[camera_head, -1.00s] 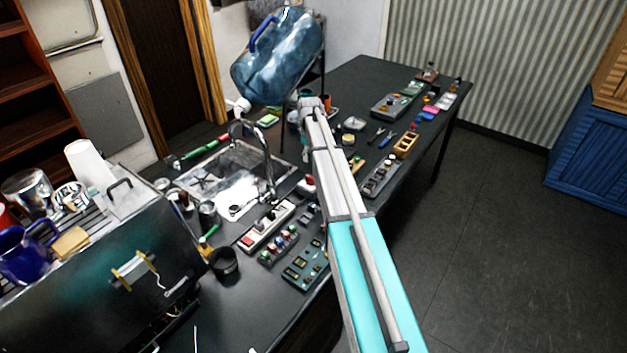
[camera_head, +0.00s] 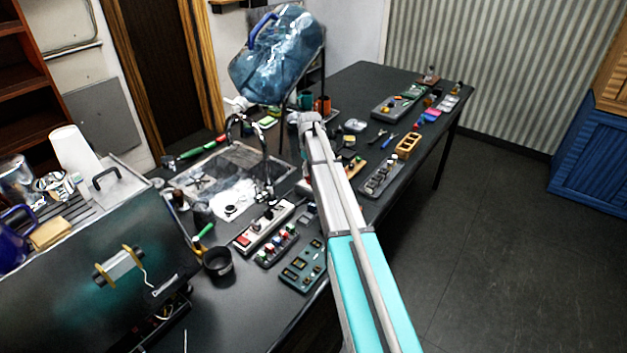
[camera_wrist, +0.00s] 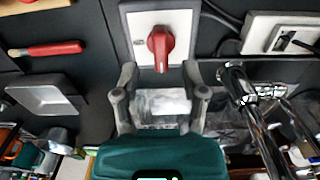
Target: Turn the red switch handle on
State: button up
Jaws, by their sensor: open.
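The red switch handle (camera_wrist: 160,48) is mounted on a pale square plate (camera_wrist: 141,20) with a dark grey surround, at the top middle of the wrist view. The handle's long axis runs up and down in that view. My gripper (camera_wrist: 160,82) is open and empty; its two grey fingers lie left and right of the handle's line, with the handle beyond the gap between them. I see no clear contact. In the head view my arm covers most of the switch, and my fingers are hidden.

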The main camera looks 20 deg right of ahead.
jog(key=shift+f+b, duration=1.35)
jog(key=shift+f, duration=0.25)
